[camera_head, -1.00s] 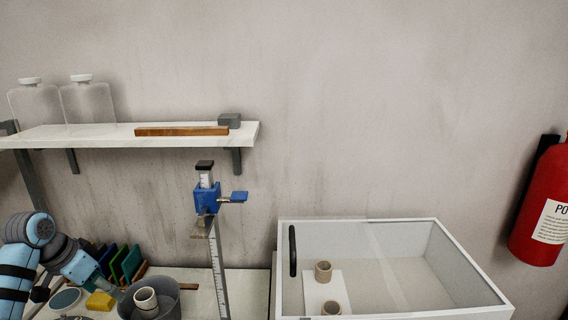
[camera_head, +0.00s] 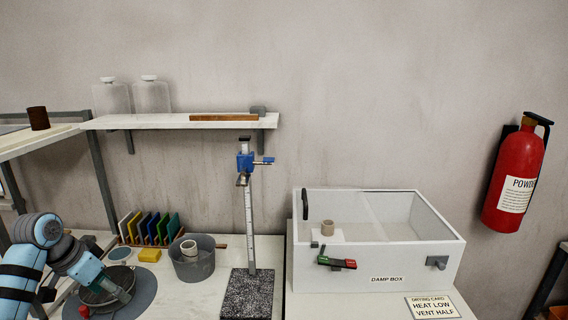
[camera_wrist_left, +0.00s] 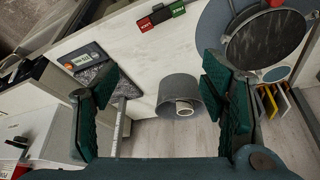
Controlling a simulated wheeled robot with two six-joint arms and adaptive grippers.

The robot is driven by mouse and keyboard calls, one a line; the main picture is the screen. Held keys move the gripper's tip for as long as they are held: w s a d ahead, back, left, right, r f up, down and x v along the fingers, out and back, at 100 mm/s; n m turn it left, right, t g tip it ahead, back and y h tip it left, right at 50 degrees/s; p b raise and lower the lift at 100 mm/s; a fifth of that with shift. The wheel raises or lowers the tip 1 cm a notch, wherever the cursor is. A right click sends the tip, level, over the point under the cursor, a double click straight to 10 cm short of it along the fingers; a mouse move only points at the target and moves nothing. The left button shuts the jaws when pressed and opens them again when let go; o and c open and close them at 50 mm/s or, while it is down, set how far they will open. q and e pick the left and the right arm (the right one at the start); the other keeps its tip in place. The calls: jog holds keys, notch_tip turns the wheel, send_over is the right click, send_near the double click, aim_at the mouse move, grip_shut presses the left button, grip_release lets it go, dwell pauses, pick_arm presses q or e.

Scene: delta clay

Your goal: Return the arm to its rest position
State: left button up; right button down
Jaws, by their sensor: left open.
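My left arm (camera_head: 45,255) comes in at the lower left of the head view, bent, with its blue wrist links over a dark round wheel (camera_head: 97,297). Its fingers are hard to make out there. In the left wrist view my left gripper (camera_wrist_left: 160,82) has its two dark green fingers spread wide, with nothing held. A grey bucket (camera_wrist_left: 178,92) with a pale clay cylinder (camera_wrist_left: 184,107) inside shows between the fingers, apart from them. The bucket also stands on the bench in the head view (camera_head: 191,268). My right gripper is not in view.
A height gauge (camera_head: 249,215) stands on a speckled block right of the bucket. The white damp box (camera_head: 390,262) is further right, holding a clay cylinder (camera_head: 327,227). A shelf (camera_head: 180,121) hangs above.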

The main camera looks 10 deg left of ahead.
pick_arm(q)
notch_tip(320, 180, down, 19)
jog(key=s+d+n+y, duration=0.1)
jog(key=s+n, duration=0.1)
jog(key=n, duration=0.1)
jog(key=s+d+f+g+y, duration=0.1)
jog(key=s+d+f, duration=0.1)
jog(key=s+f, duration=0.5)
jog(key=s+d+f+g, duration=0.1)
jog(key=s+f, duration=0.1)
jog(key=f, duration=0.8)
jog(key=s+d+f, duration=0.5)
jog(key=s+f, duration=0.6)
jog(key=s, duration=0.3)
jog(key=s+d+f, duration=0.3)
jog(key=s+d, duration=0.2)
jog(key=s, duration=0.4)
jog(key=s+d+f+g, duration=0.1)
jog(key=s+d+f, duration=0.2)
jog(key=s, duration=0.7)
jog(key=shift+d, duration=1)
jog(key=shift+f, duration=0.1)
